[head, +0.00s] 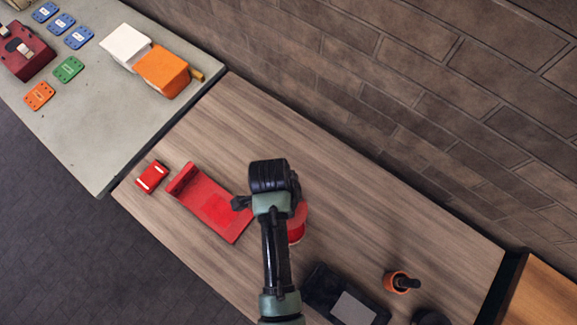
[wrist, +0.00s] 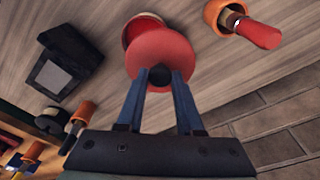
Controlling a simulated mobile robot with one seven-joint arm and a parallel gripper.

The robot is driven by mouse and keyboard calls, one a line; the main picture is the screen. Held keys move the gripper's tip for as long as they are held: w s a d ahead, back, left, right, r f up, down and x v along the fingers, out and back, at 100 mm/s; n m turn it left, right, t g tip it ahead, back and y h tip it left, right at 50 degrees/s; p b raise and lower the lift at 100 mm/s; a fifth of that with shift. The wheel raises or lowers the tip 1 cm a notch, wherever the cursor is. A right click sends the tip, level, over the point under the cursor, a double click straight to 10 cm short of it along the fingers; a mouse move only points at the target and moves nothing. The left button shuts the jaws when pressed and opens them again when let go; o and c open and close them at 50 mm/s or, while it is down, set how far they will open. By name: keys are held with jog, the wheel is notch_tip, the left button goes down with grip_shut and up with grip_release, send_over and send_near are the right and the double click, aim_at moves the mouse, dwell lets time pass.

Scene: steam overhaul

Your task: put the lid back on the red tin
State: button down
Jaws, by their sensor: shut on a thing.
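My gripper (wrist: 159,73) is shut on the black knob (wrist: 160,78) of the round red lid (wrist: 165,48) in the wrist view. The red tin (wrist: 131,30) shows just beyond the lid, with a pale strip at its top; the lid covers most of it and sits off to one side. I cannot tell whether lid and tin touch. In the head view the red tin (head: 298,226) stands on the wooden bench, partly hidden behind my arm. My fingers and the lid are not clearly visible there.
A red angled stand (head: 212,203) and a small red box (head: 152,177) lie left of my arm. A black device with a grey panel (head: 352,308) and an orange cup (head: 398,284) holding a handled tool stand to the right. A brick wall (head: 400,100) runs behind the bench.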

jog(key=m, duration=0.1)
jog(key=s+m+p, duration=0.1)
jog(key=m, duration=0.1)
jog(key=s+m+p, duration=0.1)
jog(key=m, duration=0.1)
jog(key=shift+s+d+g, duration=0.1)
jog(key=shift+d+g, duration=0.05)
jog(key=shift+g, duration=0.15)
jog(key=shift+s+f+m+p, duration=0.3)
jog(key=shift+s+m, duration=0.05)
jog(key=shift+m, duration=0.75)
notch_tip(320, 180, down, 4)
jog(key=b, duration=0.4)
jog(key=shift+f+b, duration=0.2)
jog(key=shift+b, duration=0.1)
jog(key=shift+f+b, duration=0.65)
jog(key=shift+f, duration=0.3)
jog(key=shift+p, duration=0.4)
jog(key=shift+d+f, duration=0.1)
jog(key=shift+f, duration=0.05)
dwell(0.4)
